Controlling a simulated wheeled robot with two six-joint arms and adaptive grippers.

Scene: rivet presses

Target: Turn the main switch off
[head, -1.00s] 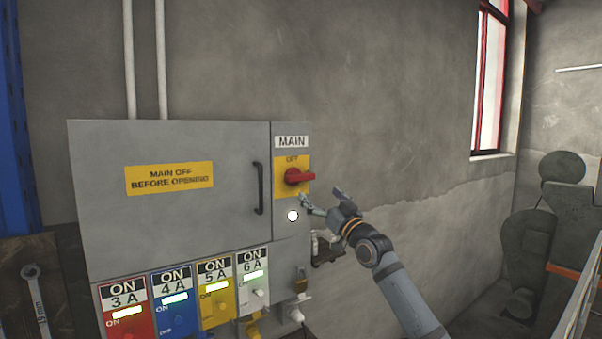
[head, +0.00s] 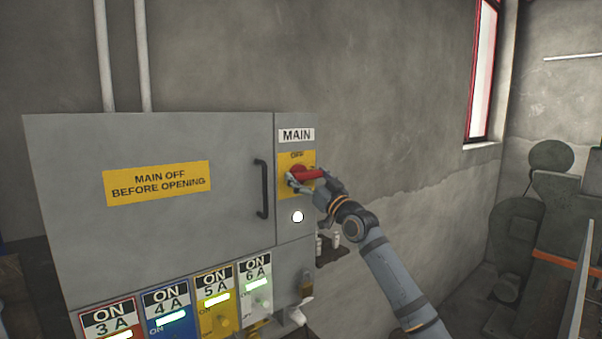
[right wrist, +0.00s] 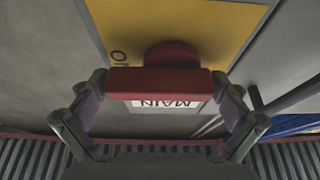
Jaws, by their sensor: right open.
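The main switch (head: 310,174) is a red rotary handle on a yellow plate (head: 283,160) marked OFF, under a MAIN label on the grey cabinet. Its handle lies roughly level and points right in the head view. My right gripper (head: 314,184) is open at the handle, a finger near each end. In the right wrist view the red handle (right wrist: 160,83) spans the gap between the open fingers of my right gripper (right wrist: 162,98); I cannot tell whether they touch it. My left gripper is not in view.
A white lamp (head: 297,217) glows below the switch. The cabinet door (head: 150,235) has a black handle (head: 262,188) and a yellow sign (head: 157,184). Lit ON panels in red, blue, yellow and pale green line the bottom. The wall right of the cabinet is bare.

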